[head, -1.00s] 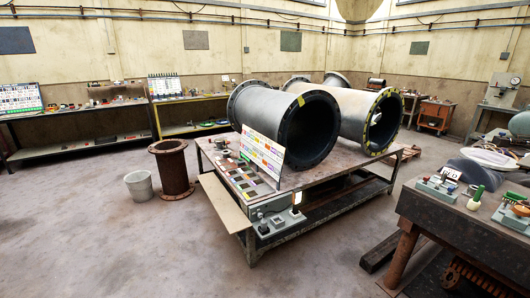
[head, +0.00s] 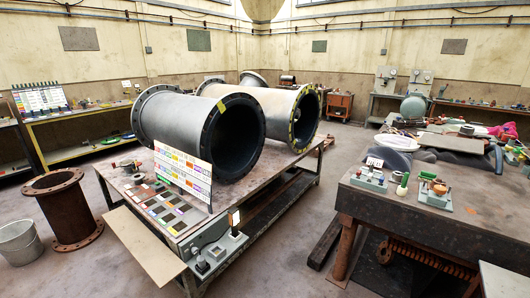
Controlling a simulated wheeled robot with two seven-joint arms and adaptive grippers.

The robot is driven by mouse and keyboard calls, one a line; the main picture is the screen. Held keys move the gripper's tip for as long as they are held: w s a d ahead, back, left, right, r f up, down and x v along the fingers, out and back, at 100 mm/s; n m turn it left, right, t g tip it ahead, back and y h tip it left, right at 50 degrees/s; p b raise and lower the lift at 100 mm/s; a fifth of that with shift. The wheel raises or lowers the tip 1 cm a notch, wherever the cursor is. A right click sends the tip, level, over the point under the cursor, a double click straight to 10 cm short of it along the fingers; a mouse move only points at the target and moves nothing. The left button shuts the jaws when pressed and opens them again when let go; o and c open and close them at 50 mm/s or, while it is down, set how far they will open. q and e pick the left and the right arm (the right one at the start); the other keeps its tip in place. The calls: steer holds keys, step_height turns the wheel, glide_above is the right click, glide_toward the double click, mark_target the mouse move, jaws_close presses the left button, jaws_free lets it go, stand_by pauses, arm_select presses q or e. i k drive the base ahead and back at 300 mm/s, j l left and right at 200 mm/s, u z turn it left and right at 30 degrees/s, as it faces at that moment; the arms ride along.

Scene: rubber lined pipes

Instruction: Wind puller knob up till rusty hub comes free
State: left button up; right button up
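A small grey-green base plate (head: 435,203) lies on the dark workbench at the right. A rusty orange-brown piece (head: 439,188) stands on it, with a green part (head: 428,175) at its top left. This may be the hub and puller, but it is too small to make out a knob or how the parts join. A white peg with a green lower part (head: 402,185) stands just left of it. Neither of my grippers is in view.
The workbench (head: 400,212) also bears a second base with red knobs (head: 370,175). A large table (head: 290,178) carries big flanged pipes (head: 205,128) and a colour chart (head: 183,172). A rusty flanged pipe (head: 70,212) and a bucket (head: 20,242) stand on the floor. Floor between the tables is partly clear.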

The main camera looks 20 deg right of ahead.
mark_target(439, 190)
steer(key=i+z, duration=0.25)
steer(key=z, duration=0.2)
steer(key=i+z, duration=0.3)
steer(key=z, duration=0.15)
steer(key=i+l+z, duration=0.1)
steer(key=i+z, duration=0.2)
steer(key=z, duration=0.15)
steer(key=i+z, duration=0.3)
steer(key=z, duration=0.15)
steer(key=i+l+z, duration=0.1)
steer(key=i+z, duration=0.45)
steer(key=z, duration=0.15)
steer(key=i+z, duration=0.3)
steer(key=k+j, duration=0.05)
